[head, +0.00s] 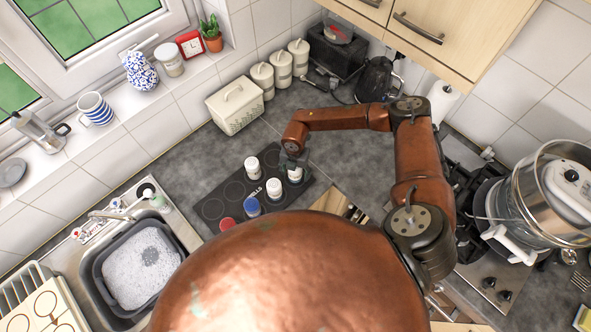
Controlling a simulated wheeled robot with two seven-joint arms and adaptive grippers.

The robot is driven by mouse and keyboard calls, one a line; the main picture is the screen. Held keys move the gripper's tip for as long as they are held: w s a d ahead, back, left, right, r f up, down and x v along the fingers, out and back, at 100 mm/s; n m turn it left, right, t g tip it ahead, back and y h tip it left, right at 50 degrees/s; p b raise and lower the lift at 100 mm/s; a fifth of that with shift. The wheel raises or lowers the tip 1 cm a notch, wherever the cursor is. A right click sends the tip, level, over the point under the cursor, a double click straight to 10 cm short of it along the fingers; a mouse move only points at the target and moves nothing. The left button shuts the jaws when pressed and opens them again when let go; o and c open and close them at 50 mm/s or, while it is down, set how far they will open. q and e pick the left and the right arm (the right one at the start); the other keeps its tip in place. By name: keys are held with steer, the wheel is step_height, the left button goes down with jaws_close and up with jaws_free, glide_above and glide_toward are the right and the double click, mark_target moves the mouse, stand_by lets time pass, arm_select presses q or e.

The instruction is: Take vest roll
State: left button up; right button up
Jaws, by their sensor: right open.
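A dark mat (212,209) with round marked spots and white lettering lies on the counter. Several small upright roll-like pieces stand on it: a white one (252,165), another white one (274,188), a blue-topped one (252,207) and a red one (227,224). A further white one (295,176) stands at the right end, partly hidden by my gripper. I cannot tell which is the vest roll. My right gripper (291,164) is open and points down at this right-end piece; I cannot tell whether they touch. My left gripper is out of view.
A sink (92,269) with a grey basin of suds is at lower left. A cream bin (235,104), canisters (262,76) and a kettle (374,79) line the back. A hob and a large glass-sided pot (550,190) are at right. My copper body hides the front.

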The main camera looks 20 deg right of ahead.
steer(key=shift+f, duration=0.1)
steer(key=shift+c, duration=0.4)
steer(key=c, duration=1.3)
step_height(320, 180, up, 10)
steer(key=b, duration=0.3)
steer(key=shift+f, duration=0.15)
steer(key=shift+r, duration=0.25)
steer(key=shift+r+p, duration=0.75)
steer(key=shift+r, duration=0.55)
steer(key=shift+s+d+f, duration=0.1)
